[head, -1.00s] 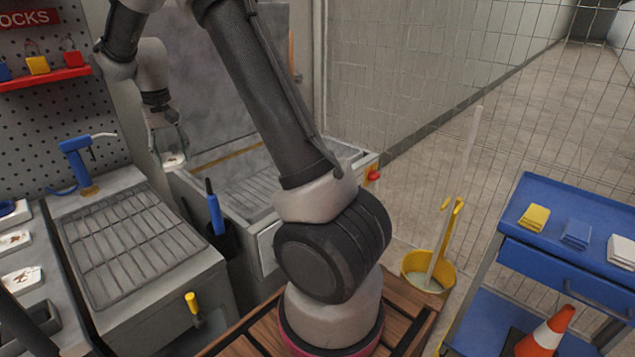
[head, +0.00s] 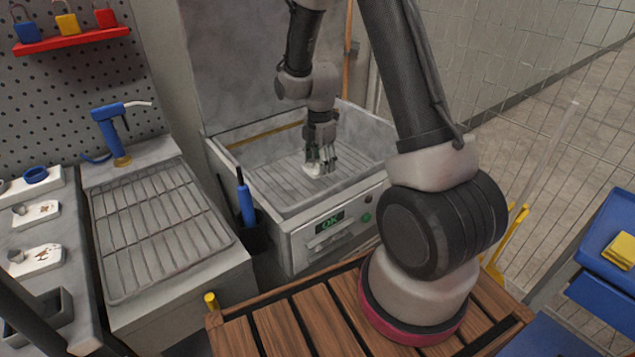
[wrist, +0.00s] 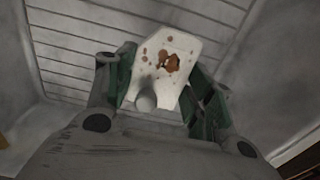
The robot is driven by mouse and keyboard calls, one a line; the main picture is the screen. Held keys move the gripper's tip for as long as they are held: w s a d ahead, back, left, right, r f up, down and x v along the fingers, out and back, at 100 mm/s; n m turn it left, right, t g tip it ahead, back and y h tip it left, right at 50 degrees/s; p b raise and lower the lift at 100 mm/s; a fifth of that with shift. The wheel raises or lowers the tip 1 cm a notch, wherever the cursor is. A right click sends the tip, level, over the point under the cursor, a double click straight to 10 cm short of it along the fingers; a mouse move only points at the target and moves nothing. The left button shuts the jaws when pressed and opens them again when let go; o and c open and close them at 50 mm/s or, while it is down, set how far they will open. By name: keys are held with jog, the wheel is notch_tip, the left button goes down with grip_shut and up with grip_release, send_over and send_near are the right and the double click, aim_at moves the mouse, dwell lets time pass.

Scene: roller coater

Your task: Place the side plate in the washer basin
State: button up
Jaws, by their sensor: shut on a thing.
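The side plate (wrist: 172,65) is a pale plate with brown stains and a rounded knob, seen in the wrist view between my fingers. My gripper (wrist: 160,88) is shut on it. In the head view my gripper (head: 320,160) points down inside the washer basin (head: 285,208), with the plate (head: 313,170) small and pale at its fingertips. The basin is a grey open box with a slatted rack floor and a raised lid behind. The plate is over the rack; I cannot tell whether it touches it.
A green "OK" display (head: 330,222) is on the basin's front. A blue-handled brush (head: 245,205) stands in a dark holder left of the basin. A draining rack (head: 155,225) with a blue sprayer (head: 108,130) is further left. Two similar stained plates (head: 38,259) lie on the left counter.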

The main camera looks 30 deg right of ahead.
notch_tip(320, 180, down, 9)
jog(key=shift+f, duration=0.15)
dwell(0.4)
jog(key=o, duration=1.1)
jog(key=shift+f, duration=0.1)
jog(key=shift+a, duration=0.1)
